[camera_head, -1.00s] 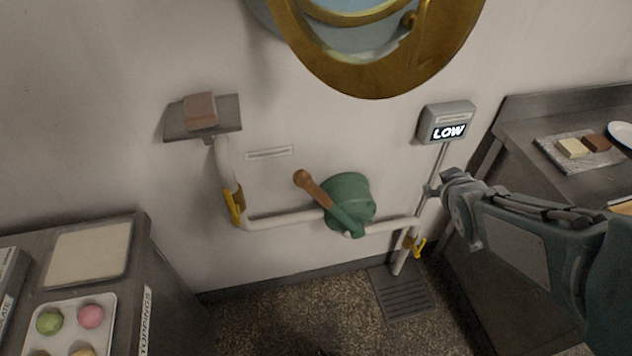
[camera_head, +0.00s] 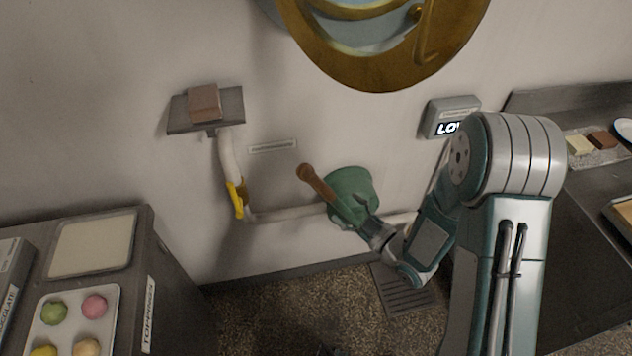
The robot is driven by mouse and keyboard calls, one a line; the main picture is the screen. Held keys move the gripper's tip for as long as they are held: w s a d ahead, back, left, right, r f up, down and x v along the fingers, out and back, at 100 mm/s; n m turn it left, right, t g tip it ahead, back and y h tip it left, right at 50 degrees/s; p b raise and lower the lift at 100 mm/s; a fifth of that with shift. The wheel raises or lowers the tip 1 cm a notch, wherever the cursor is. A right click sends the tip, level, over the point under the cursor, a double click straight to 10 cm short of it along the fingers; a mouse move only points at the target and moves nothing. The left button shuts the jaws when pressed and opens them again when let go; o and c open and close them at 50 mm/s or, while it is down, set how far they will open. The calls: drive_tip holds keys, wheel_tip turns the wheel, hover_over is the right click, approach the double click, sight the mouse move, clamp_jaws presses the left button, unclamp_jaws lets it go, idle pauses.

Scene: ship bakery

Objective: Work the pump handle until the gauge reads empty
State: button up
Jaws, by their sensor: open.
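The green pump (camera_head: 351,190) is fixed to the wall on a white pipe. Its handle (camera_head: 318,182) has a brown wooden grip that points up and left, with a green lever running down to the pump's lower front. The gauge (camera_head: 452,104) is a grey box on the wall to the upper right. My arm hides part of its display, and the letters "LO" show. My gripper (camera_head: 370,228) is open and empty at the lower right of the pump, close to the lever's lower end. I cannot tell whether it touches.
A shelf (camera_head: 230,102) with a brown block (camera_head: 204,102) sits above the pipe's left end. A yellow valve lever (camera_head: 236,200) is on that pipe. A counter with a tray of coloured balls (camera_head: 112,300) is at left. A dark counter stands at right. A floor grate (camera_head: 392,292) lies below.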

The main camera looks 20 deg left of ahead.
sight(321, 186)
drive_tip(key=x, duration=1)
drive_tip(key=shift+w+a, duration=0.2)
drive_tip(key=shift+a, duration=0.05)
clamp_jaws()
